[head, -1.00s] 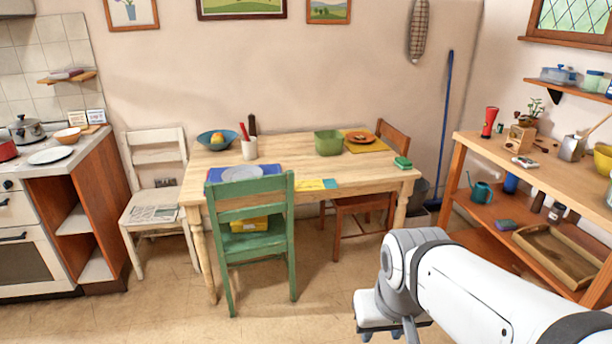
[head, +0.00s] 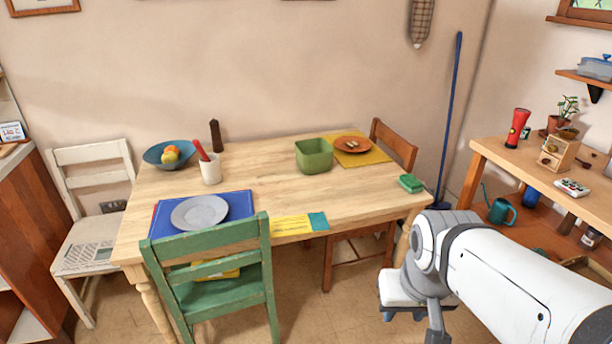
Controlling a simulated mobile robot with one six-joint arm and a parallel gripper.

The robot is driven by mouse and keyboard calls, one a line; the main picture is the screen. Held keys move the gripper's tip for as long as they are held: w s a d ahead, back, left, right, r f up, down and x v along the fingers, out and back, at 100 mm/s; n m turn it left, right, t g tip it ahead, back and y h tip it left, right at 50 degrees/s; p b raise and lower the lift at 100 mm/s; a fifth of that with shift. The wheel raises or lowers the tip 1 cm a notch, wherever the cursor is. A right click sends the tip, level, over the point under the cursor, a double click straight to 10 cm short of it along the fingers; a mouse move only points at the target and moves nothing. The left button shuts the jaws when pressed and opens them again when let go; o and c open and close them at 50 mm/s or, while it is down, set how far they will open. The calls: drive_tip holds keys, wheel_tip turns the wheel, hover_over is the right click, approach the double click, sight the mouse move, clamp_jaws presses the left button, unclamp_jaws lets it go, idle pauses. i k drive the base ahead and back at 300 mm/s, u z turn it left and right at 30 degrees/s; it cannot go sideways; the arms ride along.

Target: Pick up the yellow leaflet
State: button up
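The yellow leaflet (head: 289,226) lies flat at the front edge of the wooden table (head: 250,168), right of the green chair's back. A teal piece (head: 318,221) adjoins its right end; I cannot tell if it is part of the leaflet. My gripper (head: 412,330) hangs at the lower right, in front of the table's right end and apart from the leaflet. Its fingers are partly cut off by the frame's bottom edge and my arm, so its opening is unclear.
The green chair (head: 211,275) stands against the table's front; another yellow item lies on its seat. A blue placemat (head: 160,217) with a grey plate (head: 200,212) is left of the leaflet. A green bin (head: 314,156) and green sponge (head: 411,183) are further right.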

sight(312, 223)
drive_tip(key=u, duration=0.15)
drive_tip(key=i, duration=1.35)
drive_tip(key=u, duration=0.45)
